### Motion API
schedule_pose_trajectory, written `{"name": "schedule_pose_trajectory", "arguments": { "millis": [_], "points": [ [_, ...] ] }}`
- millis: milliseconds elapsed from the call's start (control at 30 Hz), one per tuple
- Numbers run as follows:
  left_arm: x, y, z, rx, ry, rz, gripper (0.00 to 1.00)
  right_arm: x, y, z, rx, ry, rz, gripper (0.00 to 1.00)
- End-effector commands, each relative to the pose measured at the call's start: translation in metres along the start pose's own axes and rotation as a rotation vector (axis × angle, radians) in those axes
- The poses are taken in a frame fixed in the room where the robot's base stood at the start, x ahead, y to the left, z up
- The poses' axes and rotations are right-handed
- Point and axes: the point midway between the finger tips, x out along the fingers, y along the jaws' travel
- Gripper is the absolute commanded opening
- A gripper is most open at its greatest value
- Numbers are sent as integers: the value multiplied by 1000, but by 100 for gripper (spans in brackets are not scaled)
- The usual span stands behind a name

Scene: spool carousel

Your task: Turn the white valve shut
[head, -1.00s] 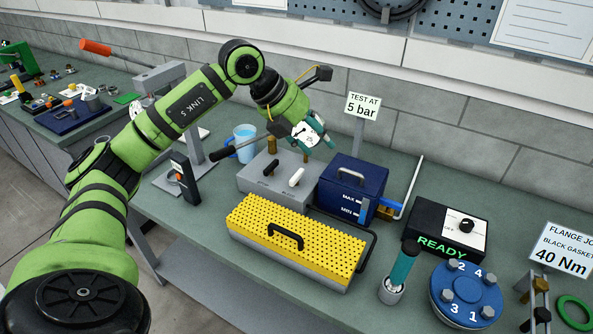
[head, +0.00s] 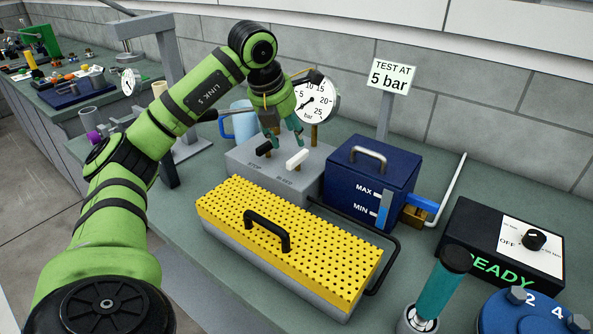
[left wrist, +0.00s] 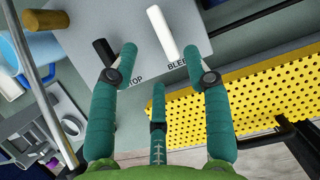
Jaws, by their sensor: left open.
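The white valve lever (head: 297,158) stands on top of the grey box (head: 245,172), above the word BLEED. In the left wrist view the white lever (left wrist: 162,32) lies ahead of the fingertips, between the lines of the two outer fingers. A black lever (head: 264,149) sits to its left, by the word STOP. My left gripper (head: 286,140) is open and empty, just above and behind the levers. It also shows in the left wrist view (left wrist: 159,58), its teal fingers spread. I cannot tell whether any finger touches a lever. My right gripper is not in view.
A pressure gauge (head: 316,101) stands close behind the gripper. A blue tank (head: 355,205) is right of the grey box, and a yellow perforated cover (head: 225,215) with a black handle is in front. A blue mug (head: 238,124) stands behind left.

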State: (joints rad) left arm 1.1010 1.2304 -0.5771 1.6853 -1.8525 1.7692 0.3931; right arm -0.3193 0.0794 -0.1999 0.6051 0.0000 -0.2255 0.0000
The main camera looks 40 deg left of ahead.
Motion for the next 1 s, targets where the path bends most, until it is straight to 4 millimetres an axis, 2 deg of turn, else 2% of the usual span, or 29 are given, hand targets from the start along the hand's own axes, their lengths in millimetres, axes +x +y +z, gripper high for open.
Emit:
{"name": "schedule_pose_trajectory", "arguments": {
  "millis": [200, 300, 533, 867, 900, 967, 1000],
  "points": [
    [22, 0, -2, 0, 5, -1, 49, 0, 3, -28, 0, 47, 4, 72],
    [38, 0, -2, 0, 5, 0, 49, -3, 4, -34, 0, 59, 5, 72],
    [66, 0, -1, 1, 3, -1, 49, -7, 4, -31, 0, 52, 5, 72],
    [73, 0, -1, 1, -1, -1, 49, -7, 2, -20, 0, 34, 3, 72],
    [73, 0, -1, 1, 0, -1, 45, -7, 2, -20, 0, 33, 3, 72],
    [73, 0, -1, 1, 0, -1, 21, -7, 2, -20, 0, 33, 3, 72],
    [73, 0, -1, 1, 0, -1, 5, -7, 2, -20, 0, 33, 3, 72]
  ]
}}
